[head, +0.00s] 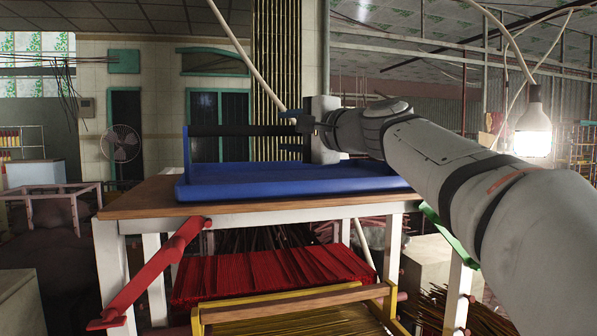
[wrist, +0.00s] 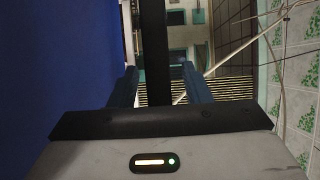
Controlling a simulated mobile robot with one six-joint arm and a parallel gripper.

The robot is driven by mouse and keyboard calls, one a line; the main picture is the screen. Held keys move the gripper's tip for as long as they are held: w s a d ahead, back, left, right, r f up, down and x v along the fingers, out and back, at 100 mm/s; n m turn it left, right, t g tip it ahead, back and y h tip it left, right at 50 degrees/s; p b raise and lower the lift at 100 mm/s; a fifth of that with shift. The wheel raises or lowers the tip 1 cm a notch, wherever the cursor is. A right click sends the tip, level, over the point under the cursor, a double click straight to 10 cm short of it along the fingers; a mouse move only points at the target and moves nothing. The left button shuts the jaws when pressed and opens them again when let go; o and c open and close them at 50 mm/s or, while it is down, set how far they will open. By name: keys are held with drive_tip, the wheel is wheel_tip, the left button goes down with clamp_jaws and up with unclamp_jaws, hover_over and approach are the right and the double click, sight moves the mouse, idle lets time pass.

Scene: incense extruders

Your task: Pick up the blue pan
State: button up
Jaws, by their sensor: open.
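The blue pan (head: 285,182) is a wide, shallow tray with a low rim, resting on a wooden table. A blue upright stands at its left end, and a dark bar (head: 235,130) runs level above it from that upright towards my gripper. My gripper (head: 283,131) is above the pan, pointing left, with its dark blue fingers apart. In the wrist view, the pan's blue surface (wrist: 55,65) fills the left side. The dark bar (wrist: 153,40) shows between the open fingers (wrist: 160,80), not gripped. I cannot tell whether it touches a finger.
The table (head: 140,198) has white legs, with a red slanted bar (head: 165,265) at its front left. Red incense sticks (head: 270,275) and a yellow frame (head: 290,302) lie below. A lit bulb (head: 533,130) hangs at right. The tabletop's left end is bare.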

drive_tip(key=shift+c, duration=0.3)
clamp_jaws()
drive_tip(key=shift+r, duration=0.15)
idle(0.3)
wheel_tip(320, 180, up, 10)
drive_tip(key=p, duration=0.2)
